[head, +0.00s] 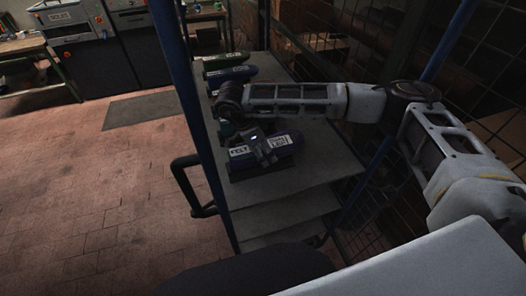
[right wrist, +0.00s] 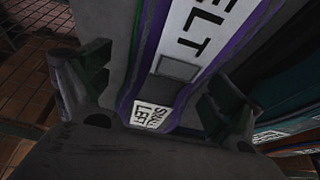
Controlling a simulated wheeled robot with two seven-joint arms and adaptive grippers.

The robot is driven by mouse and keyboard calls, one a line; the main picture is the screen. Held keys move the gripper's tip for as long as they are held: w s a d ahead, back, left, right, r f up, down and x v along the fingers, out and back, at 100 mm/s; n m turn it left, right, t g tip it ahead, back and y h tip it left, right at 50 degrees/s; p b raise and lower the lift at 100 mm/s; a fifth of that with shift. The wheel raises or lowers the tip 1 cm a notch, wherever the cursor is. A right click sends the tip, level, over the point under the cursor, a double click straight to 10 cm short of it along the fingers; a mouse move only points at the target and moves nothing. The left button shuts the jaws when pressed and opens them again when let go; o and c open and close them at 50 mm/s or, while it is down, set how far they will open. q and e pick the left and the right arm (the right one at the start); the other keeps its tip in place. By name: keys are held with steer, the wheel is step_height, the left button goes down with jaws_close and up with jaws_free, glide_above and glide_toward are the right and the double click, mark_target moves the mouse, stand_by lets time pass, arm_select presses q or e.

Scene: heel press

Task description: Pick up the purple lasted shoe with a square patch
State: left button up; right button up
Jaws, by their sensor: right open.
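The purple lasted shoe (head: 284,151) lies on the top shelf near its front end, with a white FELT label and a second white label. In the right wrist view the shoe (right wrist: 190,70) shows purple edges, a grey square patch (right wrist: 178,68), the FELT label and a SMALL LEFT label. My right gripper (head: 257,147) is over the shoe. In the right wrist view its open fingers (right wrist: 155,75) stand on either side of the shoe; I cannot tell whether they touch it. The gripper hides part of the shoe in the head view. My left gripper is not in view.
A green shoe (head: 225,62) and a blue-purple shoe (head: 233,76) lie farther back on the shelf (head: 322,165). A teal shoe (head: 226,130) is partly hidden behind my gripper. Blue posts (head: 188,90) and wire mesh flank the rack. Open brick floor lies left.

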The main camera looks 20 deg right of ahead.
steer(key=shift+c, duration=0.3)
steer(key=c, duration=1.5)
steer(key=shift+r, duration=0.25)
steer(key=shift+c, duration=0.2)
step_height(320, 180, up, 8)
steer(key=shift+f+b, duration=0.15)
steer(key=shift+b, duration=0.85)
steer(key=shift+r, duration=1)
steer(key=shift+f, duration=0.1)
